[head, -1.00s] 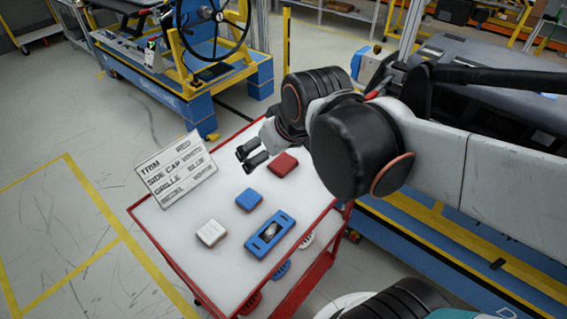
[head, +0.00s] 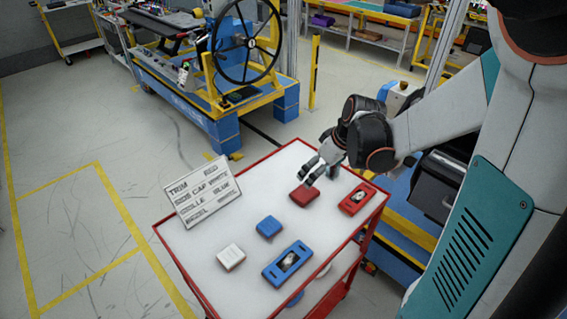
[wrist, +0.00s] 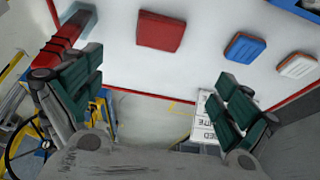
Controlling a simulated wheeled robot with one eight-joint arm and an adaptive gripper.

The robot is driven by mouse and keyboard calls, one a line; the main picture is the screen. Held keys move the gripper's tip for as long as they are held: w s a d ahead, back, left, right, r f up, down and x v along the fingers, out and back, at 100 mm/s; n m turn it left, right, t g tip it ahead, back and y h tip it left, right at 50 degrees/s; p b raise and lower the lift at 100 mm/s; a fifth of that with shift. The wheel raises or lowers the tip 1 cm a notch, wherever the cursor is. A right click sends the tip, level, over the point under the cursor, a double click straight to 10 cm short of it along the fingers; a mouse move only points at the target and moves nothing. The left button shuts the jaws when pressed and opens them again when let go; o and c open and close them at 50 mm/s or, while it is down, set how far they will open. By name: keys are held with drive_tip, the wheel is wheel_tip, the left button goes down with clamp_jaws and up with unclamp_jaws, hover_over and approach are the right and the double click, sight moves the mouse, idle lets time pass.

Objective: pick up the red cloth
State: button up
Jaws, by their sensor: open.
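The red cloth (head: 304,195) looks like a small flat red block on the white top of the red-edged cart. It also shows in the wrist view (wrist: 160,31) at the top, left of centre. My gripper (head: 312,171) is open and empty, just behind and above the red cloth, with its fingers pointing down towards the cart. In the wrist view, its two green-padded fingers (wrist: 165,78) are spread wide, with the cloth beyond the gap between them. They do not appear to touch it.
A blue block (head: 269,227), a white block (head: 231,257), a blue bezel-like part (head: 272,273) and a red one (head: 349,208) lie on the cart. A lettered sign (head: 203,192) stands at its left. A steering-wheel stand (head: 215,133) is behind.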

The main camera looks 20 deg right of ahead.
sight(305, 191)
drive_tip(key=b+x, duration=0.1)
drive_tip(key=x, duration=0.3)
drive_tip(key=b+x, duration=0.2)
drive_tip(key=x, duration=0.3)
drive_tip(key=b+x, duration=0.2)
drive_tip(key=x, duration=0.3)
drive_tip(key=shift+s+d+f, duration=0.15)
drive_tip(key=shift+d+f, duration=0.1)
drive_tip(key=shift+d, duration=0.1)
drive_tip(key=shift+r, duration=0.1)
drive_tip(key=c, duration=1.1)
drive_tip(key=shift+r, duration=0.1)
drive_tip(key=shift+c, duration=0.2)
wheel_tip(305, 191, up, 20)
drive_tip(key=p, duration=0.6)
